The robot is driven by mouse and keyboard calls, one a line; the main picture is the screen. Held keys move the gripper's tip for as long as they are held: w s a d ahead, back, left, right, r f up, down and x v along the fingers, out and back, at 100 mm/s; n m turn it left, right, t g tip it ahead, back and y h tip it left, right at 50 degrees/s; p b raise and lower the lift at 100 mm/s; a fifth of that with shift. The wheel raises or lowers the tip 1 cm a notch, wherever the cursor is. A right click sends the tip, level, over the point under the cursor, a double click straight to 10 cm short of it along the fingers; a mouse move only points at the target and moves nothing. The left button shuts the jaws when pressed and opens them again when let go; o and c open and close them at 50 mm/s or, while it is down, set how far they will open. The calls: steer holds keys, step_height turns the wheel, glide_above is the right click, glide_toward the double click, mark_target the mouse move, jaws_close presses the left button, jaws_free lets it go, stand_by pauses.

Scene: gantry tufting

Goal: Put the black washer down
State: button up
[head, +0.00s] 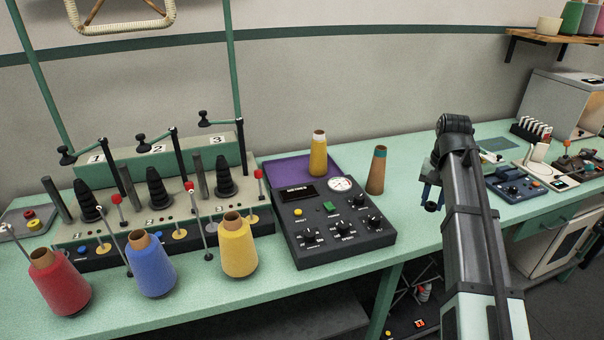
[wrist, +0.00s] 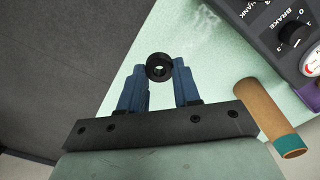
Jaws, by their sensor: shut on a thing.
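The black washer (wrist: 152,75) is a small thick ring with a hole through its middle. In the wrist view it sits between the blue fingertips of my gripper (wrist: 160,83), which is shut on it. The green bench top shows behind and beyond the washer. In the head view my gripper (head: 432,195) hangs over the bench near its front edge, right of the black control box. A small dark round shape at its fingertips there looks like the washer (head: 431,206).
The control box (head: 342,225) and a bare brown cone with a teal band (head: 377,170) stand left of my gripper. Red, blue and yellow thread cones (head: 238,245) stand further left. A blue device (head: 515,186) lies to the right. The bench (head: 415,225) around my gripper looks clear.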

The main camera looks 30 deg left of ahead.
steer(key=w+a+n, duration=0.1)
steer(key=a, duration=0.5)
steer(key=w+a+n, duration=0.1)
steer(key=a, duration=0.5)
steer(key=w+a+n, duration=0.1)
steer(key=a, duration=0.5)
steer(key=shift+w, duration=0.1)
steer(key=w+a+n, duration=0.2)
steer(key=a+n, duration=0.4)
steer(key=a, duration=1.6)
steer(key=n, duration=0.5)
glide_above(285, 179)
steer(key=shift+w+a+f, duration=0.1)
steer(key=shift+w+f, duration=0.05)
steer(key=shift+f, duration=4.9)
steer(key=shift+f, duration=0.15)
steer(key=o, duration=1)
steer(key=shift+o, duration=0.2)
step_height(285, 179, up, 12)
steer(key=shift+r, duration=0.2)
